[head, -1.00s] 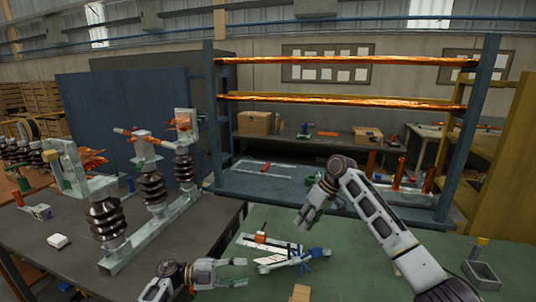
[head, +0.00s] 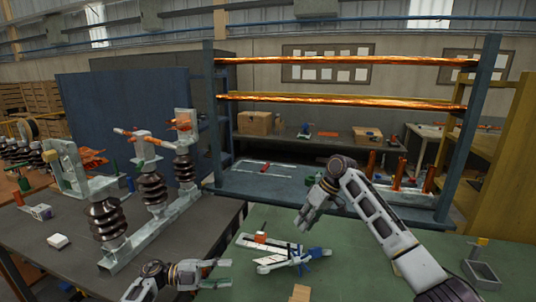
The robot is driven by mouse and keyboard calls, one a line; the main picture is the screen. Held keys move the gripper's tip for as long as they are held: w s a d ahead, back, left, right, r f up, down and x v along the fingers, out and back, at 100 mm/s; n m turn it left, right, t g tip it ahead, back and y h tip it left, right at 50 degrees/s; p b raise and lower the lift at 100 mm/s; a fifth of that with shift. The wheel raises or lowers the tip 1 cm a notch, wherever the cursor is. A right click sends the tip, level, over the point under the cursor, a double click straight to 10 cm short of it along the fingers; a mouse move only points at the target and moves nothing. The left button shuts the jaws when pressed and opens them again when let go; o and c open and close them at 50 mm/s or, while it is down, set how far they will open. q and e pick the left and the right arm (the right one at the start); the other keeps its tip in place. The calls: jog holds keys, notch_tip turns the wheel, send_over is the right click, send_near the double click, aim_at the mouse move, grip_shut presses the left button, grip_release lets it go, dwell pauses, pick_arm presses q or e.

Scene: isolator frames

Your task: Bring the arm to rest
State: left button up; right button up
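My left gripper (head: 226,273) is low in the head view, at the near left edge of the green bench. Its two fingers are apart with nothing between them. My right arm comes in from the lower right and bends at a raised joint. My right gripper (head: 305,224) points down over the green bench, above and beyond the white and blue tool-like parts. Its fingers are small and seen at an angle, so their opening is unclear. No object shows in it.
An insulator assembly (head: 107,218) stands on the dark table at left. A blue frame with copper bars (head: 340,98) rises behind.

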notch_tip(320, 180, up, 9)
jog(key=p, duration=0.9)
jog(key=shift+r+p, duration=0.4)
jog(key=shift+r, duration=0.1)
